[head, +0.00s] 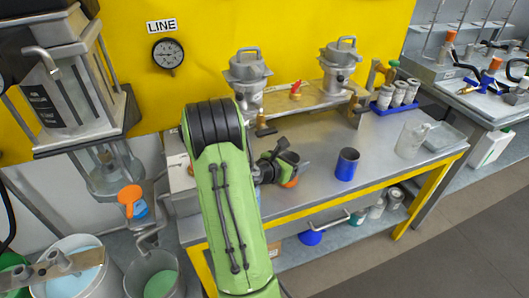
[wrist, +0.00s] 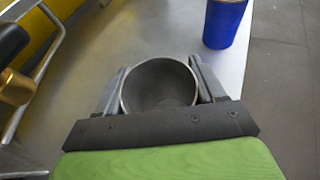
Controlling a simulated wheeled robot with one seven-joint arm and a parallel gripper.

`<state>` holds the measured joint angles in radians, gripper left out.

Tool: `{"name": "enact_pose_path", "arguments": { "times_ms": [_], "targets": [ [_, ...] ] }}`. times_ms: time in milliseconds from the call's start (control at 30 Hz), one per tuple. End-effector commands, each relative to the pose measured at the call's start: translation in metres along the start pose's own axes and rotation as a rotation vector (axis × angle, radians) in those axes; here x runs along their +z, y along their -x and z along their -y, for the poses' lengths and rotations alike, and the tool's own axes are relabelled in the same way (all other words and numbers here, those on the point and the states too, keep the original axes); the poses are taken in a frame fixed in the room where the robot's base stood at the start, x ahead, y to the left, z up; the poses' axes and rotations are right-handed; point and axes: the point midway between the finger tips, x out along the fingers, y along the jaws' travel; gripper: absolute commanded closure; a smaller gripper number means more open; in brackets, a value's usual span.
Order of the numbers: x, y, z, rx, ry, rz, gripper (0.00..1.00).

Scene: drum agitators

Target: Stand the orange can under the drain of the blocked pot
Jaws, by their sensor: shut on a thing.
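My gripper (head: 284,166) is shut on the orange can (head: 291,182), over the steel bench. In the head view only a small orange part shows below the fingers. In the wrist view the can (wrist: 158,86) is upright between the fingers (wrist: 160,80), with its grey inside open and looking empty. I cannot tell whether its base touches the bench. Two lidded metal pots, left (head: 250,72) and right (head: 341,62), stand on a raised rack behind the gripper. A dark drain handle (head: 265,130) shows below the left pot. I cannot tell which pot is blocked.
A blue can (head: 347,166) stands on the bench (head: 310,135) right of my gripper. A red valve (head: 296,88) sits between the pots. Several jars in a blue tray (head: 385,107) and a clear beaker (head: 411,140) stand farther right. The rack's metal rail (wrist: 38,75) is at left in the wrist view.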

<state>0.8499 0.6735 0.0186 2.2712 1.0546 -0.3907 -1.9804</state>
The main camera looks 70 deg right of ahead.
Motion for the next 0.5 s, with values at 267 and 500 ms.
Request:
{"name": "enact_pose_path", "arguments": {
  "times_ms": [267,500],
  "targets": [
    [0.000,-0.004,-0.055,0.002,-0.002,0.001,0.61],
    [0.001,-0.005,-0.085,0.001,-0.001,0.001,0.61]
  ]
}}
